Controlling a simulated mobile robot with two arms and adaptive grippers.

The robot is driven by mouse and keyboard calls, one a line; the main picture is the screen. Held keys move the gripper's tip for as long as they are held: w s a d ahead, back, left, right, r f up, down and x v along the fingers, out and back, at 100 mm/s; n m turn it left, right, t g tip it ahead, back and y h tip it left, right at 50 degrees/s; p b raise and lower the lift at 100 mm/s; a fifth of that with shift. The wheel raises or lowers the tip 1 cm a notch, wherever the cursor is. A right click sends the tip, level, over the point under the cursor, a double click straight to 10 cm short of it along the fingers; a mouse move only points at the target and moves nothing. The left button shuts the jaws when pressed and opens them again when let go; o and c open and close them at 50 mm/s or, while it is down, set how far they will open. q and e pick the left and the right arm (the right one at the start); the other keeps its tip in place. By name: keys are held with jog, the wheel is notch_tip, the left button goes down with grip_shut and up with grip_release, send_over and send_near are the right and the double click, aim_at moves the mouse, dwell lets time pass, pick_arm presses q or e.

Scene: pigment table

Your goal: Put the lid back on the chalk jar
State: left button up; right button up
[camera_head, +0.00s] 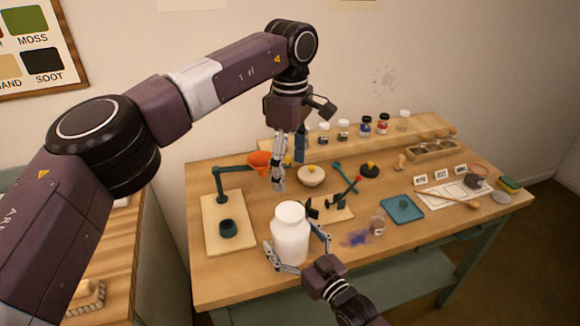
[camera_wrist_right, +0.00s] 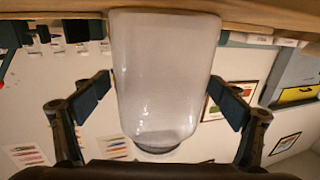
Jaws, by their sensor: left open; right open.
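A large white jar (camera_head: 291,240) stands upright near the table's front edge. It fills the middle of the right wrist view (camera_wrist_right: 165,75), upside down there. I take it for the chalk jar; its top looks pale, and I cannot tell if the mouth is open. My right gripper (camera_head: 295,248) is open, with one finger on each side of the jar and small gaps in the wrist view. My left gripper (camera_head: 279,180) is open, pointing down behind the jar. A dark disc with a yellow knob (camera_head: 369,170) lies further back; I cannot tell if it is the lid.
A board with a dark stand (camera_head: 227,205) is left of the jar. A pale bowl (camera_head: 311,177), an orange funnel (camera_head: 259,162) and small dark tools are behind it.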

jog(key=v, duration=1.2)
jog(key=shift+f, duration=0.1)
